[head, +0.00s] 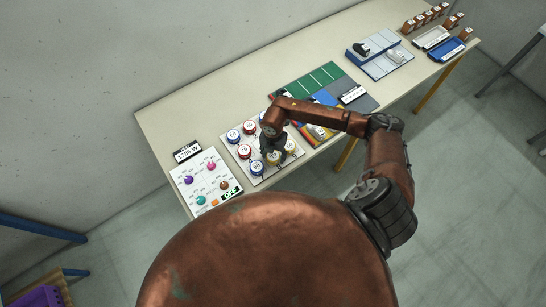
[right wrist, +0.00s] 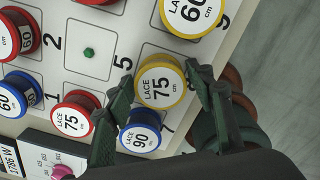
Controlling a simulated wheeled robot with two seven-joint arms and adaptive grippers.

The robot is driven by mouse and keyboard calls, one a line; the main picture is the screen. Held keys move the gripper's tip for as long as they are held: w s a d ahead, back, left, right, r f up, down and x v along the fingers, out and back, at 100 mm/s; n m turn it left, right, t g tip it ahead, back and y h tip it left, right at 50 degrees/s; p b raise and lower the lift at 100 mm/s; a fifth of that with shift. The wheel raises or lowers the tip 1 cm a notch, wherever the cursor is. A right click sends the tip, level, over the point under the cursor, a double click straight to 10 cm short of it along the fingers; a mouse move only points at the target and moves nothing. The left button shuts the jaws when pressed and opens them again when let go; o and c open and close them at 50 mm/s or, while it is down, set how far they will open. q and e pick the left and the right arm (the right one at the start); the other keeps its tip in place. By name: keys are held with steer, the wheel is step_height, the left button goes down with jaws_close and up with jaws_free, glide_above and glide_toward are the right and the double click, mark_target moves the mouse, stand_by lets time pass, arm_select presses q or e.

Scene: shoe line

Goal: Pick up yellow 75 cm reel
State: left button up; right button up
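The yellow 75 cm reel (right wrist: 160,82), with a white "LACE 75 cm" label, stands on the white numbered board (right wrist: 90,20) in the right wrist view. My right gripper (right wrist: 159,74) is open, with one dark green finger on each side of this reel. The left finger is close to the reel's edge; whether either finger touches it I cannot tell. In the head view my right gripper (head: 271,148) is over the reel board (head: 258,180) and partly covers the reels there. My left gripper is not in view.
A blue 90 reel (right wrist: 140,133) stands close beside the left finger, with a red 75 reel (right wrist: 75,115) farther left. A yellow 60 reel (right wrist: 190,14) is above.

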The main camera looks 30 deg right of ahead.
steer(key=c, duration=0.8)
steer(key=shift+r, duration=0.15)
